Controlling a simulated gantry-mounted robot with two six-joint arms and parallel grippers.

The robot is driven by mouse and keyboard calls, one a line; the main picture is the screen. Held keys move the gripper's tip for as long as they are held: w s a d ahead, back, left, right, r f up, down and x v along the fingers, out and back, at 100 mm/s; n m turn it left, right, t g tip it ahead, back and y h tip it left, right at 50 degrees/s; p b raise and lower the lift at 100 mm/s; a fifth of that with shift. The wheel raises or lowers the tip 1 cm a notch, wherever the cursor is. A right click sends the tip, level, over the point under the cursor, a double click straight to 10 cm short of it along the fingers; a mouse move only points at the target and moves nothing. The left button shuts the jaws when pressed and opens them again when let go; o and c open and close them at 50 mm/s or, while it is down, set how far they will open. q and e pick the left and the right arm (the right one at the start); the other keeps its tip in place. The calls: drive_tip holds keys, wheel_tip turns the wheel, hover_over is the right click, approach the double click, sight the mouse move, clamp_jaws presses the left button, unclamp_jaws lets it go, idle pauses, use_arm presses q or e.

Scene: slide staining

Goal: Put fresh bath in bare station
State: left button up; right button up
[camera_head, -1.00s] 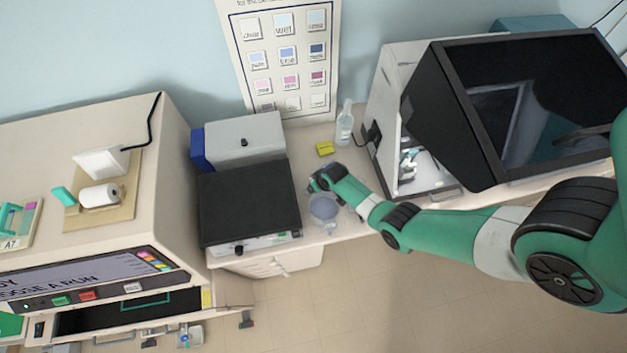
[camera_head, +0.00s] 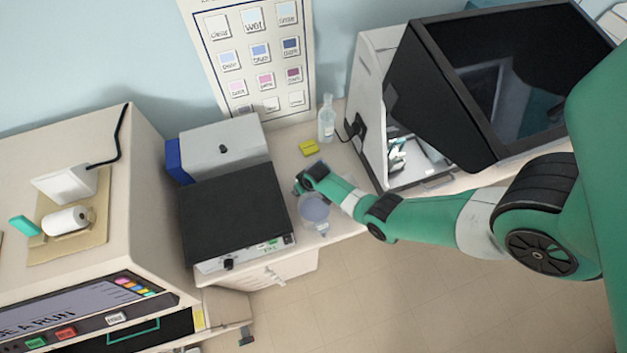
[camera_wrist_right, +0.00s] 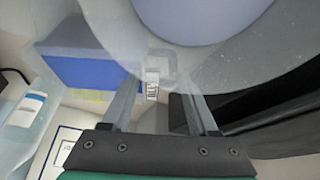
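A round, translucent bath (camera_head: 314,208) with bluish contents is at the bench's front edge, between the dark-lidded box and the black-hooded cabinet. In the right wrist view its clear wall and bluish inside (camera_wrist_right: 205,15) fill the top. A small labelled tab (camera_wrist_right: 152,88) shows below the bath's rim. My right gripper (camera_head: 304,184) is at the bath's far side. In the right wrist view its two fingers (camera_wrist_right: 157,98) stand apart with the tab between them, and a gap shows around it. Contact is not clear. My left gripper is out of view. I cannot make out a bare station.
The dark-lidded box (camera_head: 235,215) stands left of the bath, with a grey box (camera_head: 222,150) behind it. A bottle (camera_head: 326,122) and yellow pad (camera_head: 309,147) are behind the gripper. The black-hooded cabinet (camera_head: 395,100) is right. A machine with a button panel (camera_head: 80,315) is at lower left.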

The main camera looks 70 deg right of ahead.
clamp_jaws()
drive_tip(key=shift+r, duration=0.15)
